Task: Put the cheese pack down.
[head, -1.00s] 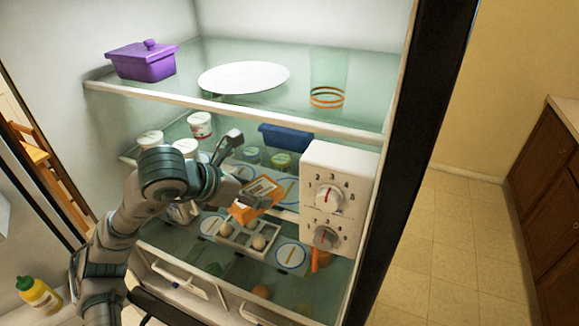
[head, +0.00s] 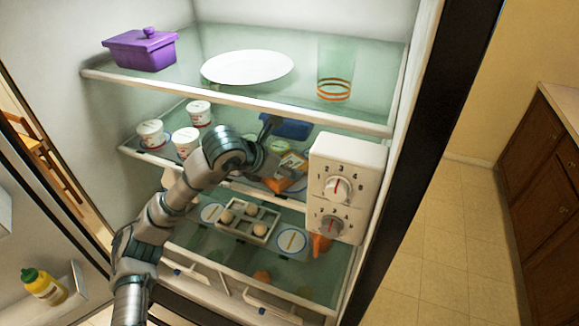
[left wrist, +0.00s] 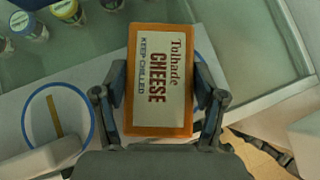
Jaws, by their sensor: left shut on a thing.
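The cheese pack (left wrist: 160,80) is an orange block with a white label reading "Tolhade CHEESE KEEP CHILLED". In the left wrist view it lies between the two fingers of my left gripper (left wrist: 160,110), which is shut on its sides. In the head view my left arm reaches into the fridge, and the orange pack (head: 286,182) shows at its end over the middle shelf (head: 215,182), left of the white dial box. Whether the pack touches the shelf I cannot tell. My right gripper is not in view.
The white dial box (head: 347,188) stands close right of the pack. A blue container (head: 290,128) and small jars (left wrist: 68,10) are behind; white cups (head: 186,142) stand left. An egg tray (head: 247,222) is below. A plate (head: 247,67) is on the top shelf.

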